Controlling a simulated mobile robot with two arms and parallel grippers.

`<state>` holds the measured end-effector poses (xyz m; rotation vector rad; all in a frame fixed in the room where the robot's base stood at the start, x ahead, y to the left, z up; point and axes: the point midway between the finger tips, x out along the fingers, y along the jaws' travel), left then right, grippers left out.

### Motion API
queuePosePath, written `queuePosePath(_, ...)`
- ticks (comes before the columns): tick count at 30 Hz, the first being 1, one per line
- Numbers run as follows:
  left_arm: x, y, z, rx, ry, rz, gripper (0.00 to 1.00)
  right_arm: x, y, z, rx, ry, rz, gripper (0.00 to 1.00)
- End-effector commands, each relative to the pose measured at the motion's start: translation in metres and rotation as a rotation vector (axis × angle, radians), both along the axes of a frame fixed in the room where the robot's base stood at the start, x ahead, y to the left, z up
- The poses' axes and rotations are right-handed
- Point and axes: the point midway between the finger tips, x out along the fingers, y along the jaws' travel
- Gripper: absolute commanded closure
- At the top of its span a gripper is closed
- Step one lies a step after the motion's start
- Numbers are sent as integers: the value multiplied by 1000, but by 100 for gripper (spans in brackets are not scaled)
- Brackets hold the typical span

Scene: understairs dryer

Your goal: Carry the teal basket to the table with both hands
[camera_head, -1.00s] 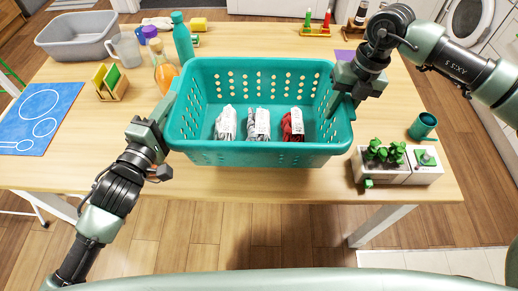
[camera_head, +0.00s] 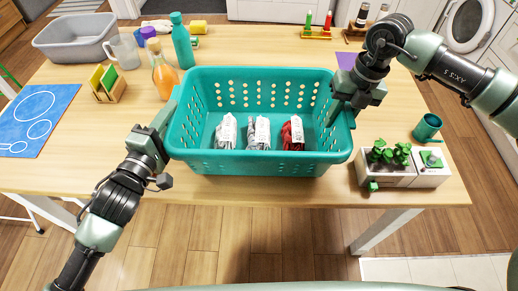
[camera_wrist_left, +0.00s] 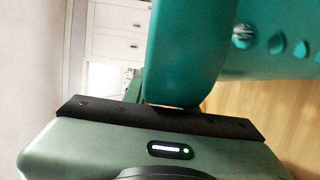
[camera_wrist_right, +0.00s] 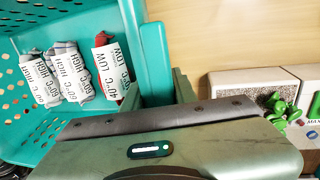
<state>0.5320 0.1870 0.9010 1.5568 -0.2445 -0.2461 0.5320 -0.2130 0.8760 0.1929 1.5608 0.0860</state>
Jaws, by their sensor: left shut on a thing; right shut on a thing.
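The teal basket (camera_head: 258,162) is in the middle of the head view, over the front part of the wooden table (camera_head: 100,165). Whether its base touches the tabletop cannot be told. Inside it lie two grey rolled items (camera_head: 227,131) and a red one (camera_head: 292,133), each with a white label. My left gripper (camera_head: 165,125) is shut on the basket's left rim; the rim also shows in the left wrist view (camera_wrist_left: 185,55). My right gripper (camera_head: 340,98) is shut on its right rim, which shows in the right wrist view (camera_wrist_right: 155,65). The fingertips are largely hidden.
A planter (camera_head: 400,165) and a teal cup (camera_head: 428,127) stand right of the basket. An orange bottle (camera_head: 164,78), a teal bottle (camera_head: 182,42) and a sponge holder (camera_head: 108,84) stand left and behind. A grey tub (camera_head: 75,38) and blue mat (camera_head: 38,118) lie further left.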

Motion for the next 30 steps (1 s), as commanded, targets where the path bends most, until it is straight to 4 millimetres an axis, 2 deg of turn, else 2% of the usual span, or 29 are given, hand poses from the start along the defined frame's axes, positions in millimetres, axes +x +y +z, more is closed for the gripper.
queuePosePath(7,-1,-2,-19,-3,-4,-5,100,0,4,-19,7,-1,4,100)
queuePosePath(8,-1,-2,-17,-3,-1,-5,67,0,3,-17,7,-1,3,67)
queuePosePath(9,-1,-2,-16,-3,-1,-5,56,0,3,-16,6,0,3,56)
queuePosePath(10,-1,-2,-16,-3,-1,-4,51,-1,3,-16,6,0,3,51)
queuePosePath(22,-5,1,-17,-2,2,-1,51,0,1,-16,1,0,1,51)
queuePosePath(26,-20,5,-17,-2,3,-1,51,0,0,-16,1,0,0,51)
queuePosePath(30,-45,14,-18,-2,5,-1,51,0,0,-16,1,0,0,51)
